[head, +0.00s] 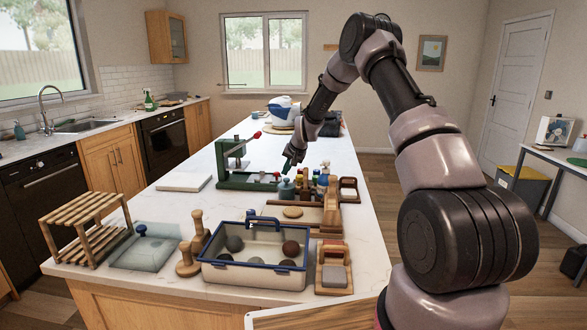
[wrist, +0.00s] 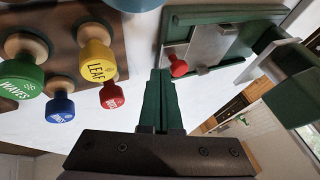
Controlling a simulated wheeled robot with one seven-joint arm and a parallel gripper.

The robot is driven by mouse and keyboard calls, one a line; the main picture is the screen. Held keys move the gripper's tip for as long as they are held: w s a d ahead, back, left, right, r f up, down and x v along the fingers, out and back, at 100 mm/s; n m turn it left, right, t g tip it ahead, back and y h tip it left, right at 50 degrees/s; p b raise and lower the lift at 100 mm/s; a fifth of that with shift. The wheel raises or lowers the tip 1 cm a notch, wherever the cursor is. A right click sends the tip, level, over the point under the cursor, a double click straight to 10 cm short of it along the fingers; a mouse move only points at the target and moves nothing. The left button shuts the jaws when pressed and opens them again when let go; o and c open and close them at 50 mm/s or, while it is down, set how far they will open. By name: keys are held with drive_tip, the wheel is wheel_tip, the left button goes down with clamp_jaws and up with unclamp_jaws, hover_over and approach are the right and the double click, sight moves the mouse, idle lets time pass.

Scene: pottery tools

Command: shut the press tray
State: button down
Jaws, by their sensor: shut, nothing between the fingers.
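The green press (head: 228,170) stands on the counter, with a red-tipped lever at its top. In the wrist view its green frame and base (wrist: 225,14) are at the upper right. The grey metal press tray (wrist: 212,42) lies in the base, and its red knob (wrist: 178,67) sticks out at the near end. How far the tray is out is hard to tell. My gripper (head: 286,168) is low, just right of the press. In the wrist view my green fingers (wrist: 160,75) are shut and empty, pointing close to the left of the knob; contact is unclear.
Stamps with yellow (wrist: 96,60), green (wrist: 22,75), blue and red handles sit in a wooden rack (wrist: 60,20) left of my fingers. A blue-rimmed tub (head: 252,270) with clay balls stands nearer. A white slab (head: 185,181) lies left of the press.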

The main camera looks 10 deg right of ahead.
sight(262, 180)
drive_tip(key=shift+w+a, duration=0.15)
drive_tip(key=shift+a, duration=0.15)
drive_tip(key=w+a, duration=0.1)
drive_tip(key=a, duration=0.4)
drive_tip(key=w+a, duration=0.1)
drive_tip(key=a, duration=0.2)
drive_tip(key=shift+w+a, duration=0.15)
drive_tip(key=shift+w, duration=0.15)
drive_tip(key=shift+w+a, duration=0.1)
drive_tip(key=shift+a, duration=0.3)
drive_tip(key=shift+a+r, duration=0.1)
drive_tip(key=shift+a, duration=0.05)
